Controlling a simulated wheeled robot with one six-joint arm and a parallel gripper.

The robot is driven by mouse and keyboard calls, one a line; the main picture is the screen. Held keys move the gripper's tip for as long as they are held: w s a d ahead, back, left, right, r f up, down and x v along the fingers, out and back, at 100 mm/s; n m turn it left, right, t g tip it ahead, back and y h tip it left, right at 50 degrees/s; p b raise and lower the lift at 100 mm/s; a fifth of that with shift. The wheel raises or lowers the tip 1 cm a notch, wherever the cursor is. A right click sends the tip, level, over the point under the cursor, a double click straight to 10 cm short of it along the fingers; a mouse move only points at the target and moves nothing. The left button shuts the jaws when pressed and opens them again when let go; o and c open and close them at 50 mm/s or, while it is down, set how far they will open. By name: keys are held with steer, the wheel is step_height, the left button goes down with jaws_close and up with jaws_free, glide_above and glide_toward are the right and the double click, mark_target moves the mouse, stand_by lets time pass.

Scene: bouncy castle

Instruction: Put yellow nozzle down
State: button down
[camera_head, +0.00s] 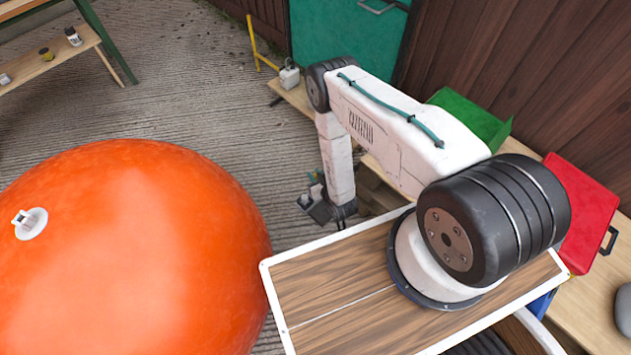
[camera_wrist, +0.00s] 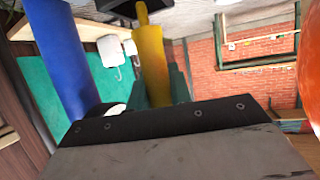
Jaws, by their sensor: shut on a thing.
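The yellow nozzle (camera_wrist: 151,55) is upright in the middle of the wrist view, between the dark fingers of my gripper (camera_wrist: 160,92). My gripper is shut on it. In the head view my gripper (camera_head: 320,208) hangs low at the end of my arm, beside the wooden bench along the wall. The nozzle cannot be made out in the head view. What lies directly under it is hidden.
A blue cylinder (camera_wrist: 62,55) stands close at left in the wrist view. The bench holds a green bin (camera_head: 470,118), a red case (camera_head: 583,215) and a white canister (camera_head: 289,77). A large orange inflated shape (camera_head: 130,250) fills the left. Paved floor (camera_head: 180,75) is open behind it.

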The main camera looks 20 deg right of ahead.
steer(key=shift+f, duration=1.8)
steer(key=c, duration=1.3)
jaws_free()
steer(key=shift+f, duration=0.15)
steer(key=shift+r, duration=0.2)
steer(key=v, duration=1.2)
steer(key=shift+d, duration=0.1)
